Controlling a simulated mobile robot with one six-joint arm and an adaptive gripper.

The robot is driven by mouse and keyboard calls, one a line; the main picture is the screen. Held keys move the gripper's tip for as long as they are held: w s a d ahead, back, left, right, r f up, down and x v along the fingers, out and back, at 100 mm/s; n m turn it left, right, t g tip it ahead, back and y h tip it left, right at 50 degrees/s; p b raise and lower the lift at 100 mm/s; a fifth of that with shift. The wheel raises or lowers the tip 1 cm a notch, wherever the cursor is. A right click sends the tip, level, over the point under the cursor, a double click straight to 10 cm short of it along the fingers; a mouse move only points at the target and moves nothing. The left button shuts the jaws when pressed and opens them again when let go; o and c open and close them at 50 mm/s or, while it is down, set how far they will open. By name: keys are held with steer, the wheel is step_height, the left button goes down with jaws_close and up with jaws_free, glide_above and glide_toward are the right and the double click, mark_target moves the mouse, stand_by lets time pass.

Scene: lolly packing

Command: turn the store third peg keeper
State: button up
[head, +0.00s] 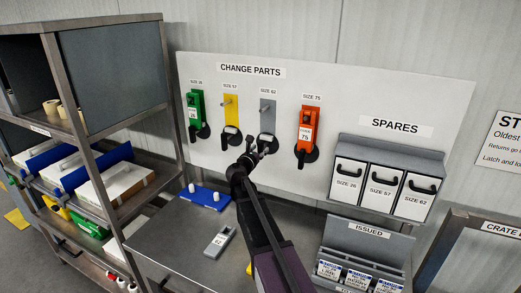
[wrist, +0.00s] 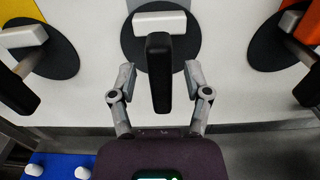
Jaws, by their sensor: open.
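The third peg's keeper (head: 268,138) is a black turning handle on a round black disc, below the grey SIZE 62 plate (head: 268,108) on the white board. In the wrist view its black handle (wrist: 158,75) points straight down the picture, with a pale bar (wrist: 160,22) behind its top. My gripper (head: 258,148) is at this keeper. In the wrist view the fingers of my gripper (wrist: 160,85) are apart, one on each side of the handle, with a visible gap on both sides. In the head view my gripper partly hides the keeper.
Neighbouring keepers sit close by, under the yellow plate (head: 231,108) and the orange part (head: 305,128). A green part (head: 195,108) hangs at the left. A grey part (head: 219,241) and a blue tray (head: 205,197) lie on the bench below. Spares bins (head: 383,190) are at right.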

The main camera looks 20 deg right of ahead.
steer(key=shift+w+d, duration=0.3)
jaws_close()
